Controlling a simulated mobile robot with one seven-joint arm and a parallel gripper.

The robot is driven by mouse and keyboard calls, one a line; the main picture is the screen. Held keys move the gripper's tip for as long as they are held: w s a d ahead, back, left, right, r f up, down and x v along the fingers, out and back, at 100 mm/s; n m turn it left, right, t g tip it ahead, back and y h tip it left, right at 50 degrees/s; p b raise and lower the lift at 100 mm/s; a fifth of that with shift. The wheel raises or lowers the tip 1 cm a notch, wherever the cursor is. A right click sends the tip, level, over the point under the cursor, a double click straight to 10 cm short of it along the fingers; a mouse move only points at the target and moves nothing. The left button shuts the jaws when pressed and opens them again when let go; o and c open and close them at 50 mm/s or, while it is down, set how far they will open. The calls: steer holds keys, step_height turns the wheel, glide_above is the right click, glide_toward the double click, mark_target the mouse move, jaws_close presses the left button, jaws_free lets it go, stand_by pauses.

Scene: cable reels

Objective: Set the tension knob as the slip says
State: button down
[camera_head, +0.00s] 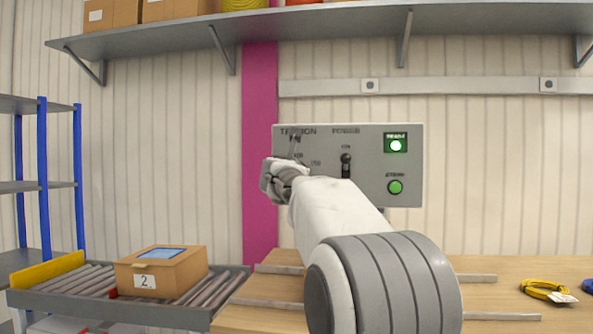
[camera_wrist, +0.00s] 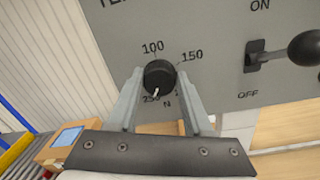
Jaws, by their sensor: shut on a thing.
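The black tension knob (camera_wrist: 158,74) sits on the grey control panel (camera_head: 370,165), under the TENSION label. In the wrist view, my gripper (camera_wrist: 161,80) is shut on the knob, one finger on each side. A white pointer mark on the knob points down and slightly left in that view. Printed numbers 100 and 150 show above and to the right of the knob; the lower ones are partly hidden by the fingers. In the head view my arm and gripper cover most of the dial. I cannot make out a readable slip.
The power lever (camera_head: 346,160) is right of the dial, by ON. A ready light (camera_head: 396,145) glows green above a green button (camera_head: 395,187). A box (camera_head: 190,272) marked 2 sits on the roller conveyor (camera_head: 225,287). A tagged yellow cable coil (camera_head: 541,289) lies on the bench.

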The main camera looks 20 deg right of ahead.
steer(key=shift+c, duration=1.6)
jaws_free()
steer(key=b+v, duration=0.1)
steer(key=v, duration=1.6)
steer(key=shift+a+b, duration=0.15)
steer(key=shift+b, duration=0.15)
steer(key=shift+s+f, duration=0.1)
steer(key=shift+s, duration=0.05)
